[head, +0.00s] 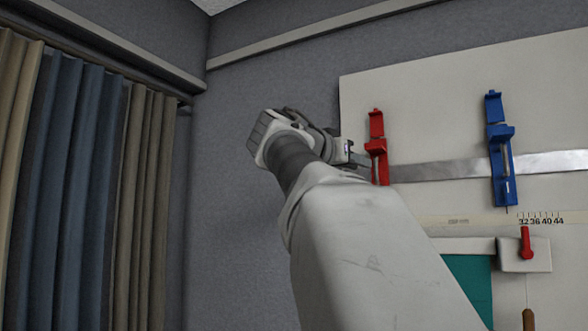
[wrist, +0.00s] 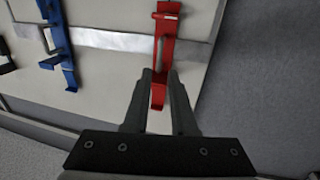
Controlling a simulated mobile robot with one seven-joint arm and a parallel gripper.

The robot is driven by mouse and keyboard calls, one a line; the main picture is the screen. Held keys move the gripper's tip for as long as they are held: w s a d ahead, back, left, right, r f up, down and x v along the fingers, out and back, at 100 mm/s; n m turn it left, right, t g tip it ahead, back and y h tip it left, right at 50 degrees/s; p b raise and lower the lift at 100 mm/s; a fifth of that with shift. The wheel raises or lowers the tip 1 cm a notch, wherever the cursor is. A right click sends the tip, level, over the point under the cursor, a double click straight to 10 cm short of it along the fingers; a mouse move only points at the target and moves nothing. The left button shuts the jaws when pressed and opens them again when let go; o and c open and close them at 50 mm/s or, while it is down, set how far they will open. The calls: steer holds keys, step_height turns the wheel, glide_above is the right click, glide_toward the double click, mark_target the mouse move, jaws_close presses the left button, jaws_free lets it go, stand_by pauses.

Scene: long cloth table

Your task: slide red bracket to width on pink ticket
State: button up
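The red bracket (head: 376,122) sits upright on a metal strip that runs across a pale wall board, near the board's left edge in the head view. The wrist view shows the same red bracket (wrist: 164,50) between my fingers. My gripper (wrist: 160,74) has its fingertips close against both sides of the bracket's lower part, with no clear gap. In the head view my gripper (head: 362,160) reaches the bracket from the left, partly hidden by my wrist. A pink ticket is not visible in either view.
A blue bracket (head: 501,150) sits on the same metal strip (head: 440,170), with bare strip between the two brackets. Below is a printed scale (head: 541,221) reading 32, 36, 40, 44. A small red lever (head: 526,243) and green cloth (head: 468,280) are lower. Curtains (head: 75,150) hang left.

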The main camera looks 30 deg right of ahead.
steer(key=b+v, duration=0.1)
steer(key=v, duration=0.7)
steer(key=a+f+n+t+y, duration=0.1)
steer(key=a+f+n+y, duration=0.35)
steer(key=f, duration=0.75)
steer(key=a+f+n+t+y, duration=0.2)
steer(key=a+f+n+y, duration=0.25)
steer(key=f, duration=0.75)
steer(key=s+a+f+n+y, duration=0.2)
steer(key=a+f, duration=0.3)
steer(key=f, duration=0.4)
steer(key=s+a+f+n+g+y, duration=0.1)
steer(key=s+a+f+n+y, duration=0.1)
steer(key=f, duration=0.7)
steer(key=s+a+f+n+g+y, duration=0.1)
steer(key=s+a+f+y, duration=0.3)
steer(key=f, duration=0.5)
steer(key=s+a, duration=0.2)
steer(key=a, duration=0.1)
steer(key=shift+s+a+f+n, duration=0.2)
steer(key=shift+s+a+n, duration=0.1)
steer(key=shift+s+n, duration=0.1)
steer(key=shift+d, duration=0.15)
